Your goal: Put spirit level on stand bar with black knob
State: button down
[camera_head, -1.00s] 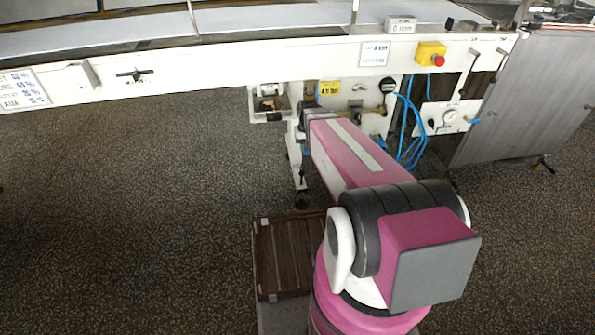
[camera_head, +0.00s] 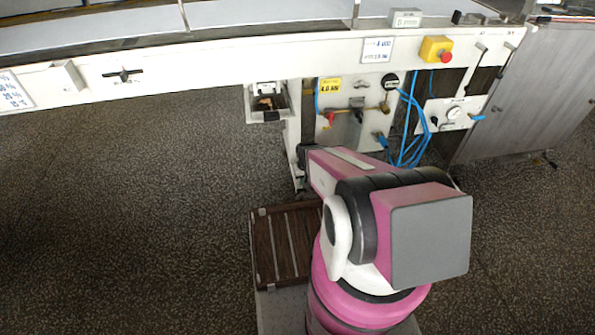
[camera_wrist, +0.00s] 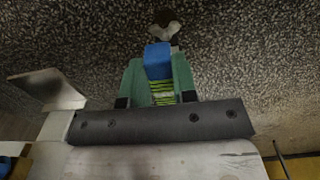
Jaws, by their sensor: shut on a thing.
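In the wrist view my gripper (camera_wrist: 160,82) shows teal fingers on either side of a blue block, which I take to be the spirit level (camera_wrist: 158,60). The gripper is shut on it. Yellow-green stripes show between the fingers below the blue part; I cannot tell what they belong to. Beyond the blue block, at the top, is a small pale and dark shape against the speckled floor; I cannot tell whether it is the stand bar with black knob. In the head view my arm hides the gripper and the level, and I cannot pick out the bar with certainty.
A long white conveyor frame (camera_head: 230,62) crosses the head view. Below it are a valve panel (camera_head: 350,125) with blue hoses (camera_head: 411,130), a small open holder (camera_head: 266,103) and a gauge box (camera_head: 452,113). A grey cabinet (camera_head: 530,90) stands right. The left floor is clear.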

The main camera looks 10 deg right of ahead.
jog(key=w, duration=1.8)
jog(key=f, duration=0.6)
jog(key=shift+s+f, duration=0.4)
jog(key=shift+f, duration=2.55)
jog(key=shift+f, duration=0.1)
jog(key=c, duration=0.9)
grip_release()
notch_tip(320, 180, up, 12)
